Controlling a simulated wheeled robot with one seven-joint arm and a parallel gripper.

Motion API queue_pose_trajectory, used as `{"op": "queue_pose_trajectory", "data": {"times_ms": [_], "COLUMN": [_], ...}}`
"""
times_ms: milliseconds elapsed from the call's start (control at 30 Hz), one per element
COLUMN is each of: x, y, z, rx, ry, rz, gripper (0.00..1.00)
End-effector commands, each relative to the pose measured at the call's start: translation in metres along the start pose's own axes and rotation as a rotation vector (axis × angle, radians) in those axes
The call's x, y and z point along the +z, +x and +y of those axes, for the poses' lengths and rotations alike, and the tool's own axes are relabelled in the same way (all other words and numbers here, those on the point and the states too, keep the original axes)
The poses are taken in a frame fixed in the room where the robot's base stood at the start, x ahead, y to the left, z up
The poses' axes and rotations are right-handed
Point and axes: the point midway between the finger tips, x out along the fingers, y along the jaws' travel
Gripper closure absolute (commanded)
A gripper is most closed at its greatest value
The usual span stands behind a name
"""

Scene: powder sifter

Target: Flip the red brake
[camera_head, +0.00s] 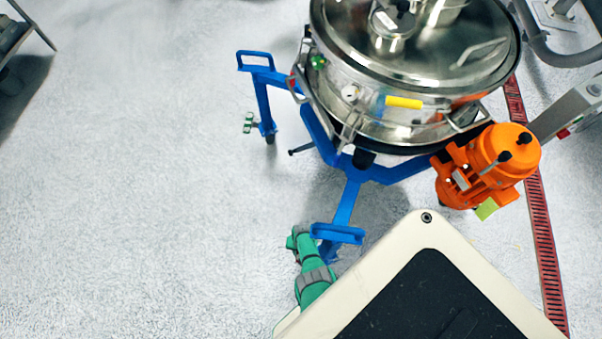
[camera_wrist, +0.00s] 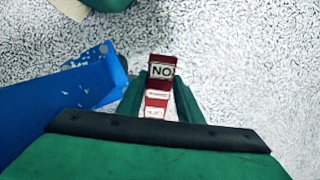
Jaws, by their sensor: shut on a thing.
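The red brake (camera_wrist: 162,58), a small red lever with a white label reading "NO", stands between the two green fingers in the wrist view. My gripper (camera_wrist: 158,100) is shut on it, with a finger on each side. The lever's upper end shows past the fingertips. In the head view my green arm reaches to the front foot of the blue frame (camera_head: 345,205). There the brake cannot be made out, and the fingertips are mostly hidden by the blue foot. The blue frame (camera_wrist: 50,115) also lies just left of the fingers in the wrist view.
The steel sifter drum (camera_head: 340,70) stands on the blue frame. An orange motor unit (camera_head: 505,150) is to its right, beside a red floor grate (camera_head: 545,240). The grey floor (camera_head: 130,200) is clear on the left.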

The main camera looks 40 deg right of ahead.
Motion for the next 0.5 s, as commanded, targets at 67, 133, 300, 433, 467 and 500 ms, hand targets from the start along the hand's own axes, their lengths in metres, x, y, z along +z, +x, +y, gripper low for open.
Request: {"op": "queue_pose_trajectory", "data": {"times_ms": [67, 133, 300, 433, 467, 500], "x": [0.0017, 0.0017, 0.0018, 0.0016, 0.0015, 0.0013], "y": [0.0005, 0.0005, 0.0005, 0.0005, 0.0004, 0.0004], "z": [-0.0008, -0.0008, -0.0008, -0.0007, -0.0006, -0.0006], "rx": [-0.001, -0.001, -0.001, -0.001, -0.001, -0.001], "ry": [0.0, 0.0, 0.0, 0.0, 0.0, 0.0], "rz": [-0.004, -0.004, -0.004, -0.004, -0.004, -0.003], "gripper": [0.9, 0.9, 0.9, 0.48, 0.48, 0.48]}}
